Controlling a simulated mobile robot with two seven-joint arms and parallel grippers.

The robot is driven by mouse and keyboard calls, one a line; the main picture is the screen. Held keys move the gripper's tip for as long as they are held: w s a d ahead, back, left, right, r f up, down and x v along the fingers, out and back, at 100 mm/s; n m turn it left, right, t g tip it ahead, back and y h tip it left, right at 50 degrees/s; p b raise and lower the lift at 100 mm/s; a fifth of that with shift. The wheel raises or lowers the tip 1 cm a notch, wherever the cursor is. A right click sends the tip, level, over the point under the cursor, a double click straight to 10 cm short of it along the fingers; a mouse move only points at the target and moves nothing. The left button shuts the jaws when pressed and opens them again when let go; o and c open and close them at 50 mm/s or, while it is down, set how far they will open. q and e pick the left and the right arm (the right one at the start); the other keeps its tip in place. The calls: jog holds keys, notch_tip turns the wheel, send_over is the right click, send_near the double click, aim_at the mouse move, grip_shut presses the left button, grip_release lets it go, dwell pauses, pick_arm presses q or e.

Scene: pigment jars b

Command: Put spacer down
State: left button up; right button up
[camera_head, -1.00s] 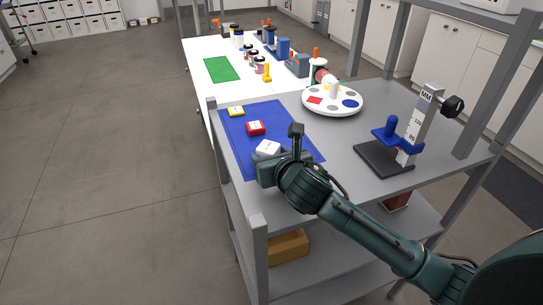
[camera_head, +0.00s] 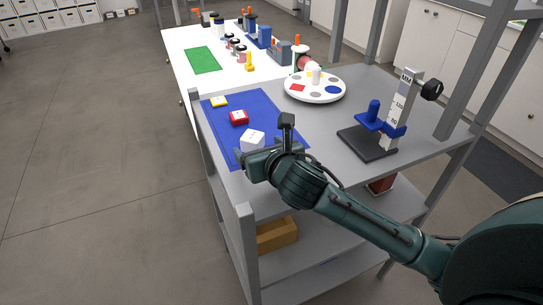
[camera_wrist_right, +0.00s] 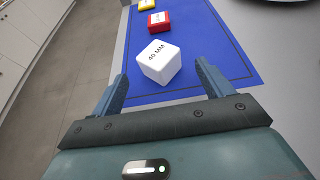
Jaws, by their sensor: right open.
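The white spacer, a cube marked 40 MM (camera_wrist_right: 158,62), rests on the blue mat (camera_head: 222,135); it also shows in the head view (camera_head: 252,138). My right gripper (camera_wrist_right: 161,72) is open, with its fingers apart on either side of the cube's near part and visible gaps to both sides. In the head view my right gripper (camera_head: 264,146) is at the mat's near end, just behind the cube. A red spacer (camera_head: 239,118) and a yellow spacer (camera_head: 219,102) lie farther along the mat. My left gripper is not in view.
A height gauge (camera_head: 368,142) with a black base and blue slide stands to the right. A white round palette (camera_head: 315,96) is behind it. Jars and a green mat (camera_head: 202,60) are on the white table. A grey post (camera_head: 247,245) rises at the near corner.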

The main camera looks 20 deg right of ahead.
jog(key=v, duration=0.8)
jog(key=shift+s+r, duration=0.1)
jog(key=shift+s, duration=0.25)
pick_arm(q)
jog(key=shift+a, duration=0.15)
pick_arm(e)
jog(key=shift+s, duration=0.15)
